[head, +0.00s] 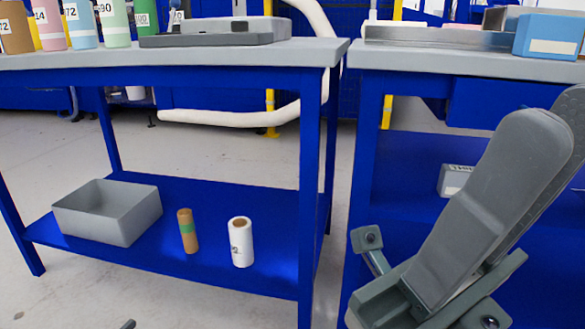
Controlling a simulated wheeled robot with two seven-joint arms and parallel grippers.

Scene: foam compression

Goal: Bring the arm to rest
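My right arm (495,200) comes in at the right edge and slopes down to the left, in front of the right-hand blue bench. Grey bracket-like parts with bolts show at its lower end, and the bottom edge cuts them off. I cannot make out clear fingertips there or whether they are apart. My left arm and gripper do not clearly show. A small dark tip (128,324) pokes in at the bottom edge; I cannot tell what it is.
The right-hand bench bears a blue box (548,34).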

